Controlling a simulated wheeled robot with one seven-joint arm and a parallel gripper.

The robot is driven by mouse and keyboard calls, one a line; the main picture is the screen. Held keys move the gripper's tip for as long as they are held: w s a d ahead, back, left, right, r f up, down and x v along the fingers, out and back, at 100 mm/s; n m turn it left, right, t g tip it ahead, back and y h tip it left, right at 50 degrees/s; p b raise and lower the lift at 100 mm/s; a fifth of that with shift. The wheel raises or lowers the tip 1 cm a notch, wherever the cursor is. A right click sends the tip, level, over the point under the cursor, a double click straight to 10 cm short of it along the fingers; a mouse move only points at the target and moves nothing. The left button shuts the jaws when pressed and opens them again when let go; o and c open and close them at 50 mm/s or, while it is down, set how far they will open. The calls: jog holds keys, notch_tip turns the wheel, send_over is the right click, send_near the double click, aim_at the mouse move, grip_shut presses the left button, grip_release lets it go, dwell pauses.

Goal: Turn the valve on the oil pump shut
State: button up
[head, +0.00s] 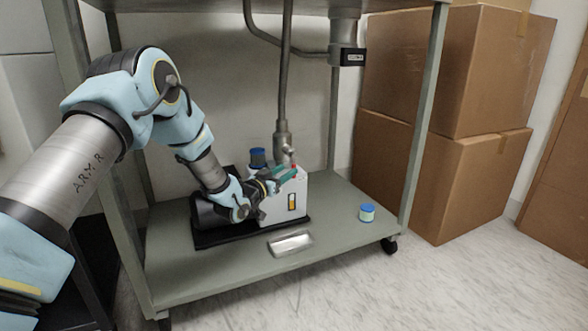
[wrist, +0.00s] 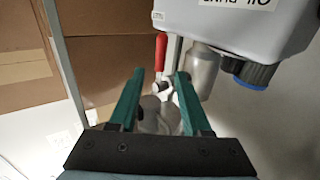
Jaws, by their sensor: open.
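The oil pump (head: 278,212) is a pale box with a dark motor on a black base on the cart's lower shelf. In the wrist view its grey-white body (wrist: 225,22) carries upside-down lettering. The valve's red handle (wrist: 161,52) sits beside the pump, on a silver fitting joined to the pipework. In the head view only a small red part of the handle (head: 294,166) shows beside my fingers. My gripper (wrist: 160,73) is open, with its green fingers on either side of the valve area. The handle appears just beyond the fingertips; I cannot tell whether they touch it.
A vertical metal pipe (head: 284,100) rises above the pump. Cart posts (head: 420,130) flank the space. Cardboard boxes (head: 455,70) stand at right. The shelf's front right is mostly clear.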

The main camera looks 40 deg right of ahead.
aim_at(295, 165)
jog(key=shift+b+x, duration=1.5)
jog(key=shift+x, duration=2.7)
grip_shut()
